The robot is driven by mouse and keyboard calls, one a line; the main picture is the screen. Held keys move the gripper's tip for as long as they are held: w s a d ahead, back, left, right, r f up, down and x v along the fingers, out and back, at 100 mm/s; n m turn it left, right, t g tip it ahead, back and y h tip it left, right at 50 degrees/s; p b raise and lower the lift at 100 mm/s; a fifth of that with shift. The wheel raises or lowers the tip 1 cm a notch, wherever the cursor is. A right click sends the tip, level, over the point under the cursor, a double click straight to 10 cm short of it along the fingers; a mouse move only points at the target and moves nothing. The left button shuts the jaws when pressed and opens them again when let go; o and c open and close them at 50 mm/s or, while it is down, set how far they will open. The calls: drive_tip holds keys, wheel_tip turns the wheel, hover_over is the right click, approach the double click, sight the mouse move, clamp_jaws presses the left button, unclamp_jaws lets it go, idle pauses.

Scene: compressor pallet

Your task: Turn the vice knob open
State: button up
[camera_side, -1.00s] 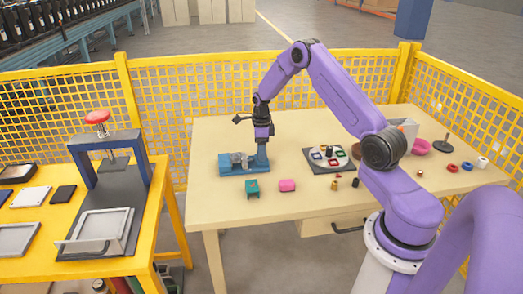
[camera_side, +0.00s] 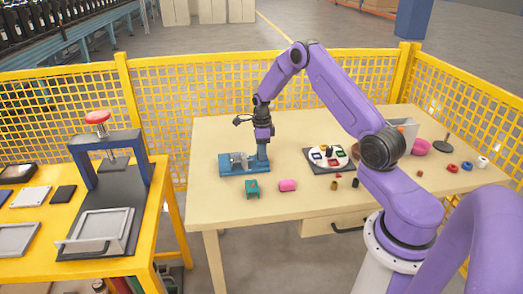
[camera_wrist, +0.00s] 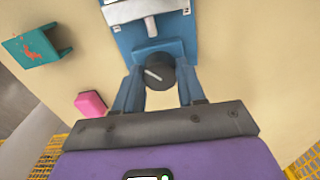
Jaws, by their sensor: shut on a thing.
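The vice (camera_side: 238,163) is blue with grey metal jaws and sits on the table towards its left side. In the wrist view the blue vice body (camera_wrist: 152,45) is at the top, cut off by the frame edge. Its dark round knob (camera_wrist: 160,73) with a light line on its face lies between the two blue fingers of my gripper (camera_wrist: 158,88). My gripper is shut on the knob. In the side view my gripper (camera_side: 262,150) points down at the right end of the vice, and the knob is hidden there.
A teal bracket (camera_side: 252,187) and a pink block (camera_side: 287,185) lie in front of the vice. Yellow mesh fencing (camera_side: 200,90) stands behind the table.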

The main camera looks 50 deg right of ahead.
drive_tip(key=n, duration=1.7)
drive_tip(key=shift+n, duration=0.3)
drive_tip(key=n, duration=2.1)
drive_tip(key=shift+n, duration=0.4)
drive_tip(key=n, duration=0.5)
drive_tip(key=shift+n, duration=0.4)
